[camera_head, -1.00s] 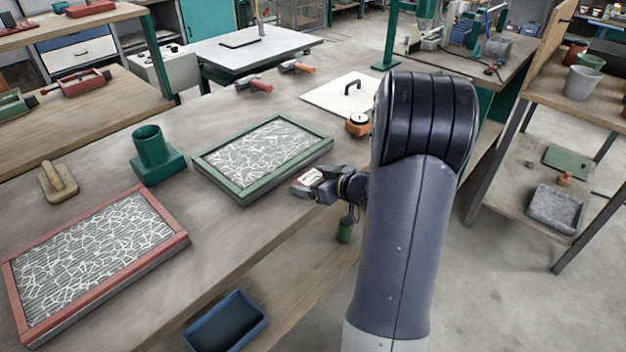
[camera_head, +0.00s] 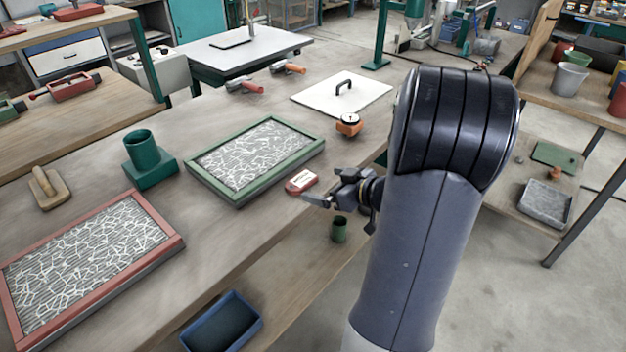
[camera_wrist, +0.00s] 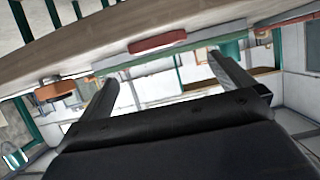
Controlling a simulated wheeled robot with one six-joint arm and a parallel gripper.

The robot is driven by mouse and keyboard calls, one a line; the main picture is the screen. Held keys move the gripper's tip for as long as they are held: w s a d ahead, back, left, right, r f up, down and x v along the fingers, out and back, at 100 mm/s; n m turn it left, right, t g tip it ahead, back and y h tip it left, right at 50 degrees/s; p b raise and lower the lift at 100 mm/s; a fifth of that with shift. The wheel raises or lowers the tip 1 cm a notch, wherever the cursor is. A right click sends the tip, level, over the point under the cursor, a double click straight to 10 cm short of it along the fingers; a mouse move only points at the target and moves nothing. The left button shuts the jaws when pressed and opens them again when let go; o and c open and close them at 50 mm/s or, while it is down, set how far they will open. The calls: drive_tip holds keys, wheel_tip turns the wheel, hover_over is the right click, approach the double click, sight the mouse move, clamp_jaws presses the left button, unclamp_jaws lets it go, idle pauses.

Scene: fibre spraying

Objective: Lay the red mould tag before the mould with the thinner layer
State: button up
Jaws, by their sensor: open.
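The red mould tag (camera_head: 301,181), with a white label, lies on the bench just in front of the near right side of the green-framed mould (camera_head: 256,160), apart from its frame. The red-framed mould (camera_head: 88,262) is at the lower left. Both hold white fibres over a grey base; I cannot tell the layer depths for certain. My gripper (camera_head: 325,188) is open and empty, at the bench's front edge just right of the tag. In the wrist view the tag (camera_wrist: 157,41) shows beyond and between my open fingers (camera_wrist: 163,72).
A green cup on a block (camera_head: 148,160) and a wooden float (camera_head: 47,187) stand behind the red mould. An orange dial gauge (camera_head: 348,124) and a white plate with a handle (camera_head: 343,92) lie behind the tag. A blue bin (camera_head: 222,322) is below the bench.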

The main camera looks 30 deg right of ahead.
drive_tip(key=shift+v, duration=1.95)
